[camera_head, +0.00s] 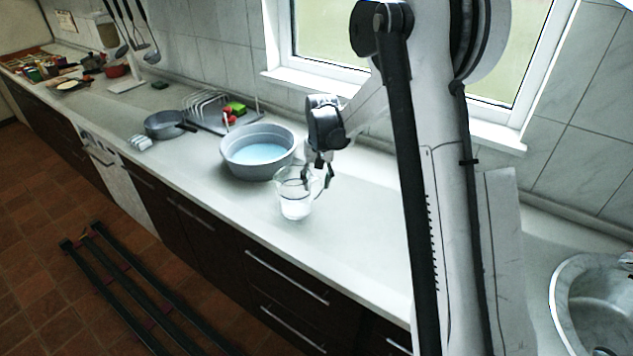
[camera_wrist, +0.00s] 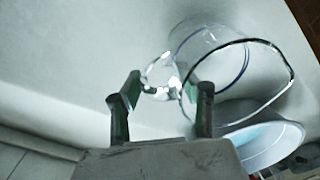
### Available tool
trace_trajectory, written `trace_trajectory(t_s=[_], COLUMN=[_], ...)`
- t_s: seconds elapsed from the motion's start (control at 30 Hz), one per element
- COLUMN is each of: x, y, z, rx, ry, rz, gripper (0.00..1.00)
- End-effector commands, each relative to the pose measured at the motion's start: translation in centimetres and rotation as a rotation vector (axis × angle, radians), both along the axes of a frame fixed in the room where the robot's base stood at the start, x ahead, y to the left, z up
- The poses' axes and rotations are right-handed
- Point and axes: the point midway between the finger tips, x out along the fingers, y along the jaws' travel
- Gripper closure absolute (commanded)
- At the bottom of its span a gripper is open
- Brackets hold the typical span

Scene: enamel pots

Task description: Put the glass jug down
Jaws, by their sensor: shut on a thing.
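The clear glass jug (camera_head: 296,205) is over the white counter, just in front of and to the right of a grey basin. It looks upright. In the wrist view the jug (camera_wrist: 246,62) has its open rim toward the camera, and its handle lies between my fingers. My gripper (camera_head: 321,177) is at the jug's right side, shut on the handle. In the wrist view both fingers of my gripper (camera_wrist: 163,88) show. I cannot tell whether the jug's base touches the counter (camera_head: 350,232).
The grey basin (camera_head: 236,165) with bluish water stands close to the jug; it also shows in the wrist view (camera_wrist: 290,137). Farther left are a grey pan (camera_head: 163,125) and a dish rack (camera_head: 207,108). A sink (camera_head: 590,310) is at the far right. The counter right of the jug is clear.

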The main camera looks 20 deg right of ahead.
Motion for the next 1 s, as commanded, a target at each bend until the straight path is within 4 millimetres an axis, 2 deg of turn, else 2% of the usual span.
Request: trace_trajectory(t_s=[0.07, 0.1, 0.23, 0.53, 0.67, 1.0], x=[0.0, 0.0, 0.0, 0.0, 0.0, -0.1], y=[0.0, 0.0, 0.0, 0.0, 0.0, -0.4], z=[-0.3, -0.3, -0.2, -0.1, 0.7, 7.1], rx=[0.000, 0.000, 0.000, 0.000, 0.000, 0.000], ry=[0.000, 0.000, 0.000, 0.000, 0.000, 0.000], rz=[0.000, 0.000, 0.000, 0.000, 0.000, 0.000], gripper=[1.00, 0.62, 0.44, 0.44, 0.44, 0.44])
